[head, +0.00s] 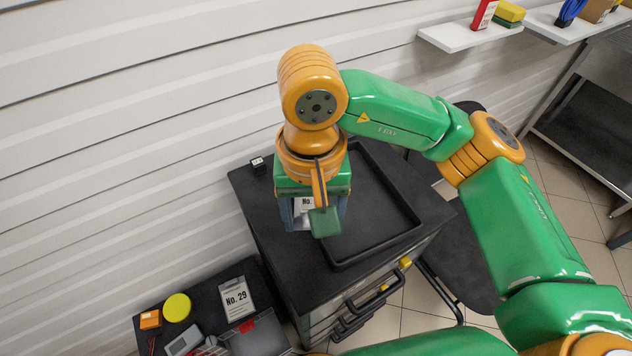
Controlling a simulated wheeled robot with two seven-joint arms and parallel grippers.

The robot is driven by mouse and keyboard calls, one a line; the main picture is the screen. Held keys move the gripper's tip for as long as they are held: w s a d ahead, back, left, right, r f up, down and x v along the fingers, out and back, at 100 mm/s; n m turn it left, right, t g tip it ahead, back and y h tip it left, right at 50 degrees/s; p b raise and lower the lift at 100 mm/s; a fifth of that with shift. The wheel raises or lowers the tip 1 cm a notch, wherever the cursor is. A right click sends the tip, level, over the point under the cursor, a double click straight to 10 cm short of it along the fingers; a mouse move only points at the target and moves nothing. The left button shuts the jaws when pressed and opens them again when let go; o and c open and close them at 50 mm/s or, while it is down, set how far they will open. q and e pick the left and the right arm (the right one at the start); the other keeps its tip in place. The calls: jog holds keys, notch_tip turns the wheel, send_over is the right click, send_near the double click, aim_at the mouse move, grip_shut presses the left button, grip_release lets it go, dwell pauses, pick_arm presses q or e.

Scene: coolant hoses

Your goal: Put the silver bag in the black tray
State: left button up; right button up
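The black tray (395,195) lies on the dark top of a drawer cabinet. Its left part is hidden by my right arm. My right gripper (318,218) points down over the tray's left side, with one green-tipped finger showing. A greyish silver bag (300,222) with a white label starting "NO." shows at the fingers, mostly covered by the gripper. The gripper appears shut on it. How high the bag is above the tray or cabinet top is hard to tell. My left gripper is out of view.
A lower dark surface at bottom left holds a pouch labelled No. 29 (238,299), a yellow round lid (177,307), an orange box (150,319) and a grey device (185,340). Wall shelves are at top right.

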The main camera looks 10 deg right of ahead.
jog(key=w+d+f+p, duration=0.2)
jog(key=w+d+f, duration=0.6)
jog(key=shift+w, duration=0.2)
jog(key=f+p, duration=0.1)
jog(key=d+f+p, duration=0.1)
jog(key=f+p, duration=0.1)
jog(key=shift+w+f, duration=0.15)
jog(key=shift+f, duration=0.35)
jog(key=shift+w+a+f+b, duration=0.1)
jog(key=shift+a+f+b, duration=0.1)
jog(key=shift+b, duration=0.25)
jog(key=o, duration=1.3)
jog(key=shift+r, duration=0.45)
notch_tip(320, 180, up, 6)
jog(key=shift+f+b, duration=0.1)
jog(key=shift+b, duration=1.1)
notch_tip(320, 180, up, 5)
send_over(347, 211)
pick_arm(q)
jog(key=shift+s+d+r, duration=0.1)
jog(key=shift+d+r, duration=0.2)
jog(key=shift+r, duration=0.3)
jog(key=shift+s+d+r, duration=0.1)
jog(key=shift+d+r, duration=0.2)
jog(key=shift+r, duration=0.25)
pick_arm(e)
jog(key=shift+w+a+r, duration=0.1)
jog(key=shift+a+r, duration=0.05)
jog(key=shift+r, duration=0.25)
